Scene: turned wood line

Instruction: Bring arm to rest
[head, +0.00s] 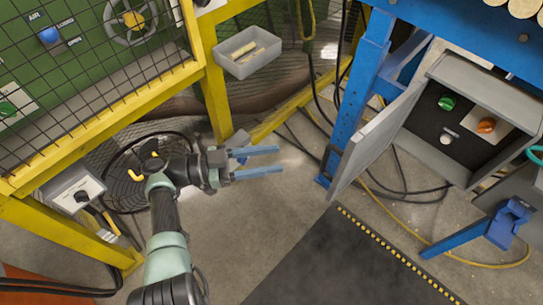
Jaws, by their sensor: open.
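My gripper (257,162) is at the end of my arm, left of the picture's middle in the head view. Its two blue fingers point right and are apart, with nothing between them. The arm (166,215) reaches up from the bottom edge and bends right at the wrist. The gripper is over the concrete floor, left of an open grey cabinet door (380,135).
A grey cabinet (475,110) with green and orange knobs stands open at right, beside a blue frame (357,85). A dark mat (345,265) and cables lie on the floor.

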